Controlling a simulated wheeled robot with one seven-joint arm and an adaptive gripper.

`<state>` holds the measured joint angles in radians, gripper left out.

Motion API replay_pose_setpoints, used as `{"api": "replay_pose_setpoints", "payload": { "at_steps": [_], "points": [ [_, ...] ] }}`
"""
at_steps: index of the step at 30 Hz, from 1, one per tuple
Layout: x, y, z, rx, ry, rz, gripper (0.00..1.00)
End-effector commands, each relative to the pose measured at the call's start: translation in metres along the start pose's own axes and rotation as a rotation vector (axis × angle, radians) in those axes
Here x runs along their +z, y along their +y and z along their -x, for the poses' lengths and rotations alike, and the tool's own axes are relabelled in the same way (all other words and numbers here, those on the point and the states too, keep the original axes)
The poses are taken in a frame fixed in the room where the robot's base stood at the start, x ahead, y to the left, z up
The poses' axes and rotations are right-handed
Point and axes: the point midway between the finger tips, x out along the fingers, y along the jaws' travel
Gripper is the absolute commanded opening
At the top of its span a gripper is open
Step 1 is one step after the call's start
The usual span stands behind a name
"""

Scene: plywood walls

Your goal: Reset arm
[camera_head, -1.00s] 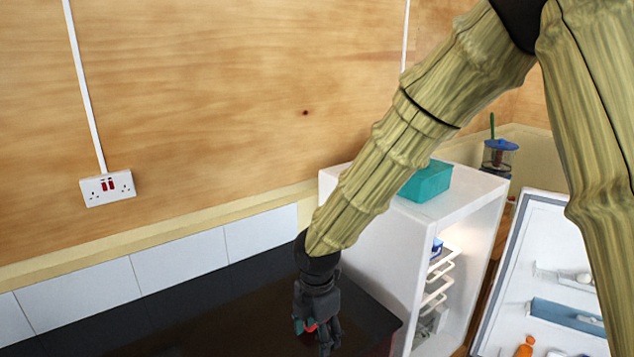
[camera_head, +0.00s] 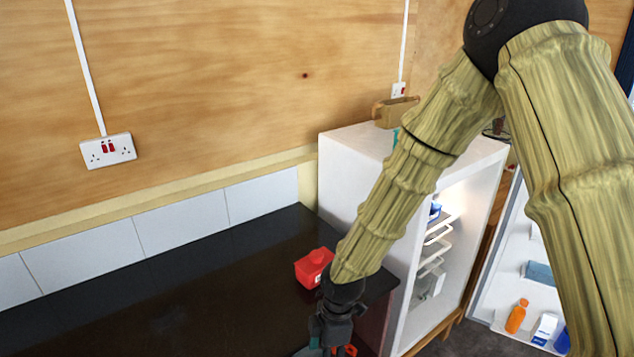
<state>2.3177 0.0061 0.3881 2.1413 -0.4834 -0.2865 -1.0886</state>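My gripper (camera_head: 332,342) is dark and hangs over the front right part of the black counter (camera_head: 180,300), at the bottom edge of the picture. Its fingers are small and partly cut off, so I cannot tell whether they are open or shut. A small orange-red patch shows by the fingers; I cannot tell what it belongs to. My bent, bamboo-textured arm crosses the right side of the view. A red box-like container (camera_head: 311,268) rests on the counter just behind and left of my gripper, apart from it.
A white fridge (camera_head: 350,180) stands right of the counter with its door (camera_head: 506,300) open. The door holds an orange bottle (camera_head: 516,316) and other items. A brown wooden object (camera_head: 391,112) sits on top. The teal container there is mostly hidden by my arm. The counter's left side is clear.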

Motion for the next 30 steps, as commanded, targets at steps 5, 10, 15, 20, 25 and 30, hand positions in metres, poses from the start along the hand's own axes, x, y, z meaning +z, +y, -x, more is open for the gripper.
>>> {"api": "replay_pose_setpoints", "payload": {
  "at_steps": [5,10,15,20,25,30],
  "points": [
    [0.023,-0.04,-0.078,-0.021,0.061,-0.317,0.62],
    [0.051,-0.085,-0.149,-0.029,0.093,-0.688,0.62],
    [0.084,-0.137,-0.209,-0.018,0.084,-1.054,0.62],
    [0.12,-0.192,-0.254,0.02,0.043,-1.386,0.62],
    [0.156,-0.245,-0.284,0.088,-0.015,-1.671,0.62],
    [0.178,-0.276,-0.295,0.148,-0.054,-1.827,0.62]
  ]
}}
